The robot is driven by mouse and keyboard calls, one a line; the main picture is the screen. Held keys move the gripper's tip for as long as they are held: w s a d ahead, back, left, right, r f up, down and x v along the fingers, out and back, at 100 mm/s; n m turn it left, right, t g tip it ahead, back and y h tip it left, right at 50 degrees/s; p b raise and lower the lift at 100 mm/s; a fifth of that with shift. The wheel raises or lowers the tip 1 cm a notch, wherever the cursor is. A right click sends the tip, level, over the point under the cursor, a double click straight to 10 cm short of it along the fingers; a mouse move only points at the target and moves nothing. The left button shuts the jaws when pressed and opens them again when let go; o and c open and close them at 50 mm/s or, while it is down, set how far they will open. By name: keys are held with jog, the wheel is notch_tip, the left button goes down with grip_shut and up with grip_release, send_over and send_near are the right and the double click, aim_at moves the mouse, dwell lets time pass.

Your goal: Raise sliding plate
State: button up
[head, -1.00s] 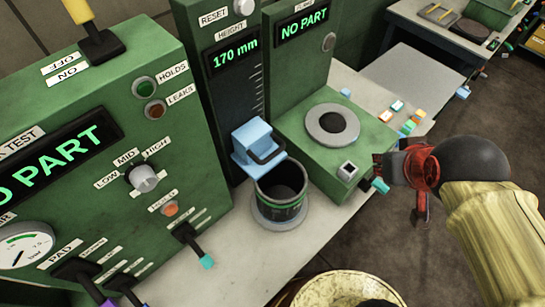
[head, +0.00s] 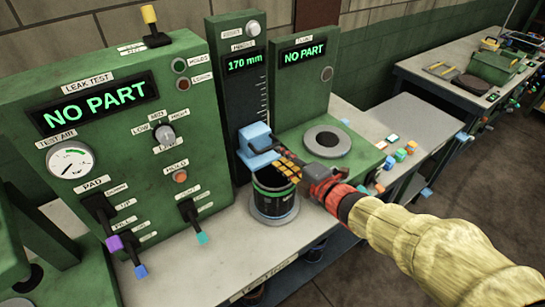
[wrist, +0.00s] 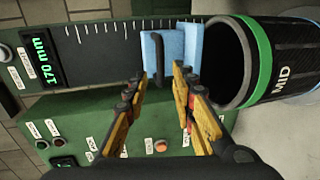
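The sliding plate (head: 257,138) is a light blue block on the green height column (head: 246,95), whose display reads 170 mm. It sits just above a black sleeve (head: 274,196) with a green band. In the wrist view the plate (wrist: 178,52) has a dark upright handle (wrist: 158,62). My gripper (head: 287,168) is at the plate's front, above the sleeve's rim. In the wrist view my gripper (wrist: 162,72) is open, its yellow-padded fingers apart, with the handle's lower end about between the fingertips. I cannot tell whether either finger touches it.
The sleeve stands on a round grey base (head: 272,218), marked MID in the wrist view. The leak test panel (head: 110,130) with levers stands to the left. A green box with a round grey pad (head: 327,141) is to the right, its screen reading NO PART. Small coloured blocks (head: 400,155) lie beyond.

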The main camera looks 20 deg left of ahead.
aim_at(270, 149)
jog(key=b+x, duration=0.1)
jog(key=x, duration=0.6)
jog(key=shift+w+a+f, duration=0.1)
jog(key=shift+w+f, duration=0.05)
jog(key=shift+w, duration=0.1)
jog(key=shift+c, duration=0.2)
grip_shut()
dwell(0.5)
